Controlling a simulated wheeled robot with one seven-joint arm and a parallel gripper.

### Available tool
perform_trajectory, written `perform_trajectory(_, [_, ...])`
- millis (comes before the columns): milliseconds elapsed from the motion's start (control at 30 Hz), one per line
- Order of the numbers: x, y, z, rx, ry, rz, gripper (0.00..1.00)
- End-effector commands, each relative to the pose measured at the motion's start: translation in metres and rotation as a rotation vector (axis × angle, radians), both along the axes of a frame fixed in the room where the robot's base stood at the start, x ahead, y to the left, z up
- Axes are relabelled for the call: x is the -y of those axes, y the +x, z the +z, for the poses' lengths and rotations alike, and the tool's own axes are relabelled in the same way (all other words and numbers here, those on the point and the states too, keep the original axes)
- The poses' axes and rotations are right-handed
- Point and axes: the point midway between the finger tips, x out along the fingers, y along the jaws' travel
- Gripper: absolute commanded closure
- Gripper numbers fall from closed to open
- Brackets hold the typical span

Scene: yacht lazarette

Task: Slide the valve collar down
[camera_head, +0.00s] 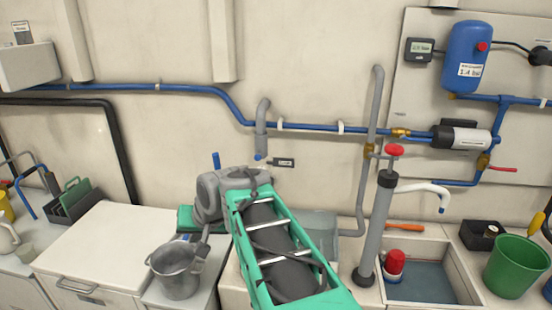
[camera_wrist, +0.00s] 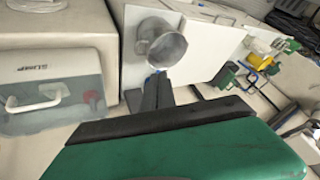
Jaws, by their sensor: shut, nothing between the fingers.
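I cannot tell for certain which part is the valve collar. A grey upright pump tube (camera_head: 376,235) has a dark ring (camera_head: 387,181) near its top and a red knob (camera_head: 394,150) above it. Behind it, a grey pipe (camera_head: 376,100) carries a brass fitting (camera_head: 369,151). My gripper (camera_head: 199,252) hangs down at the left, beside a metal bucket (camera_head: 175,272) and well away from the pump. In the wrist view my gripper (camera_wrist: 156,80) shows dark fingers together and empty, with the bucket (camera_wrist: 167,52) near the tips. No collar is recognisable there.
An open basin (camera_head: 455,285) with a red float (camera_head: 396,262) lies right of the pump. A green bucket (camera_head: 515,268) stands at the far right. A blue pipe (camera_head: 310,127) runs along the wall. The white counter lid (camera_head: 110,250) at left is clear.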

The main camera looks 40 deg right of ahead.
Motion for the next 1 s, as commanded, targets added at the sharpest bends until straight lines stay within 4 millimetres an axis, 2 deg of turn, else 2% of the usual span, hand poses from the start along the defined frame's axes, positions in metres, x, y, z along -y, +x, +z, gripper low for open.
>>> perform_trajectory(33, [0.054,0.02,0.014,0.08,0.058,-0.129,1.0])
perform_trajectory(67, [0.083,0.029,0.026,0.133,0.097,-0.196,1.0])
perform_trajectory(100, [0.123,0.036,0.041,0.203,0.147,-0.279,1.0])
perform_trajectory(200, [0.215,0.032,0.078,0.368,0.259,-0.45,1.0])
perform_trajectory(300, [0.279,0.01,0.104,0.491,0.344,-0.557,1.0])
perform_trajectory(333, [0.292,0.004,0.11,0.517,0.362,-0.578,1.0])
perform_trajectory(433, [0.317,-0.011,0.123,0.572,0.401,-0.616,1.0])
perform_trajectory(567, [0.323,-0.007,0.124,0.585,0.414,-0.621,1.0])
perform_trajectory(667, [0.325,0.007,0.118,0.583,0.415,-0.619,1.0])
perform_trajectory(1000, [0.339,0.074,0.089,0.58,0.412,-0.62,1.0])
